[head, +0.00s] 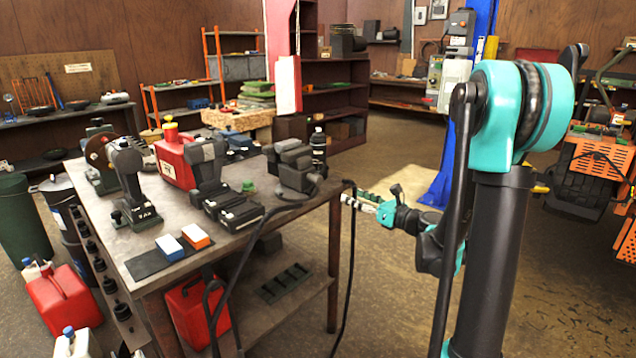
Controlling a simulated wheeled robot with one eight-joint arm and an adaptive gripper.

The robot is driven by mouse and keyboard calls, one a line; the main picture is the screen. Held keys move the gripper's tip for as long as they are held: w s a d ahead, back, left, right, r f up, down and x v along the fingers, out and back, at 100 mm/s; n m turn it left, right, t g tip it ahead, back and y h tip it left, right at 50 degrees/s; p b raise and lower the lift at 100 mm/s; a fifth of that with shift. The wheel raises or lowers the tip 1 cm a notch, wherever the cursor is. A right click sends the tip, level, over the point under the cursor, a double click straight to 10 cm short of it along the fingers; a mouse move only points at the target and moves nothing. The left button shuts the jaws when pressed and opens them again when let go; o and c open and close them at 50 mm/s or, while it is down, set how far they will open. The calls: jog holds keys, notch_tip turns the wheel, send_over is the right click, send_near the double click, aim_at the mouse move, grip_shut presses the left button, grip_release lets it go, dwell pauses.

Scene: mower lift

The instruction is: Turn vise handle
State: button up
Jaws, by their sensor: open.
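The vise (293,165) is dark grey and stands on the right corner of the metal workbench (262,216). Its jaws face upward and to the right. Its handle is too small and dark to make out clearly against the body. My gripper (360,201) is open and empty. It is to the right of the bench corner, lower in the picture than the vise and apart from it. My teal and black arm comes in from the right; the gripper's fingers show small and partly blurred into the floor behind.
A dark bottle (318,146) stands right behind the vise. Black power tools (232,208) and a red can (178,160) crowd the bench. A black cable hangs over the bench's edge. A lower shelf (300,305) juts out below. Floor to the right is mostly open.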

aim_at(320, 182)
jog(key=x, duration=1.7)
jog(key=c, duration=1.2)
